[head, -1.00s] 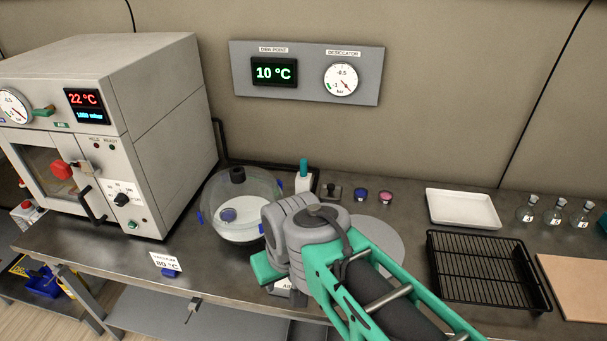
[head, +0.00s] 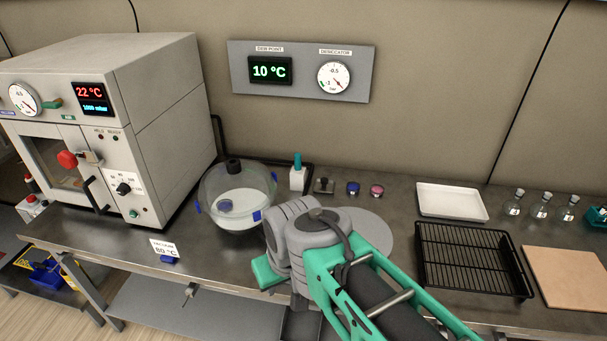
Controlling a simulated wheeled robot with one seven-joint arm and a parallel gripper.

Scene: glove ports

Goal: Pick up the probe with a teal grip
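A slim teal grip (head: 297,160) stands upright in a small white holder (head: 298,179) at the back of the bench, just right of the glass dome. Only the teal upper part shows; any tip is hidden in the holder. My arm reaches in from the lower right, with its grey wrist joint in front of the bench's middle, nearer the camera than the teal grip. The fingers of my gripper are not visible. The arm is clearly apart from the teal grip in the picture.
A glass dome vessel (head: 237,199) stands left of the holder, beside a large oven (head: 160,110). A small dark block (head: 324,186), a blue cap (head: 353,188) and a pink cap (head: 377,191) lie to its right. A white tray (head: 452,201) and a black rack (head: 470,262) lie farther right.

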